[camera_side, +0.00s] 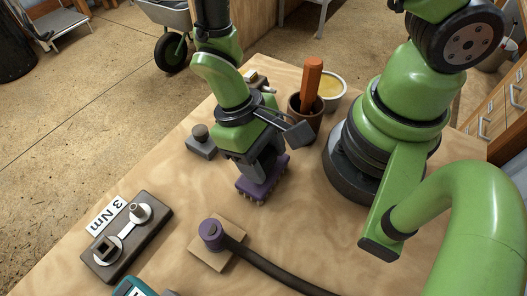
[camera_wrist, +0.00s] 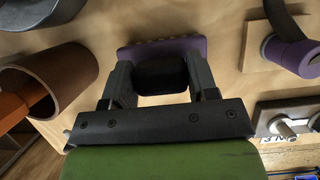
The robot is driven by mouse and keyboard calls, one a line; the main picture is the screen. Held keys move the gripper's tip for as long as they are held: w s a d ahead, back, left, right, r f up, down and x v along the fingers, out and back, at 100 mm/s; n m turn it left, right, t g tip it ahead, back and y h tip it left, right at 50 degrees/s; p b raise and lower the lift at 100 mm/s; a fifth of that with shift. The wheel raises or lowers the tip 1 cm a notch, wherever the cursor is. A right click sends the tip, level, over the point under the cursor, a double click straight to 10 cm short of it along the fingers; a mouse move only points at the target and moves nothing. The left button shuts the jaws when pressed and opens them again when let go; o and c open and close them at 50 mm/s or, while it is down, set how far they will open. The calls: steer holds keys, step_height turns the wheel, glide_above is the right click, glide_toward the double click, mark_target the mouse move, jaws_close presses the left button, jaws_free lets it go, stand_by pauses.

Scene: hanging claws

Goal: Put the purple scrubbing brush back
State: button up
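The purple scrubbing brush (camera_side: 262,180) is upright near the middle of the table, bristles down. I cannot tell whether the bristles touch the wood. My gripper (camera_side: 257,160) is directly above it, pointing down. In the wrist view the brush's purple body (camera_wrist: 190,46) shows beyond its dark handle block. My gripper (camera_wrist: 160,78) has one finger on each side of that block and looks shut on it. The fingers hide part of the brush.
A brown pot (camera_side: 297,112) with an orange handle and a cream bowl (camera_side: 342,92) stand behind, near my base. A grey knobbed block (camera_side: 201,148) is left. A purple-ended hose (camera_side: 212,232) on a wooden plate and a torque block (camera_side: 125,240) are in front.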

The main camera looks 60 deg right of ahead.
steer(key=o, duration=0.4)
steer(key=shift+c, duration=0.2)
steer(key=shift+r, duration=0.1)
steer(key=v, duration=1.1)
steer(key=s+d+r+m+t+y, duration=0.1)
steer(key=s+d+r+m+t, duration=0.1)
steer(key=d+r+t, duration=0.3)
steer(key=s+d+r+m+t+y, duration=0.1)
steer(key=d+r+t, duration=0.4)
steer(key=r, duration=0.6)
steer(key=shift+s+d+r+m+t, duration=0.2)
steer(key=shift+s+m+t, duration=0.3)
steer(key=shift+s+t, duration=0.6)
steer(key=shift+s, duration=0.15)
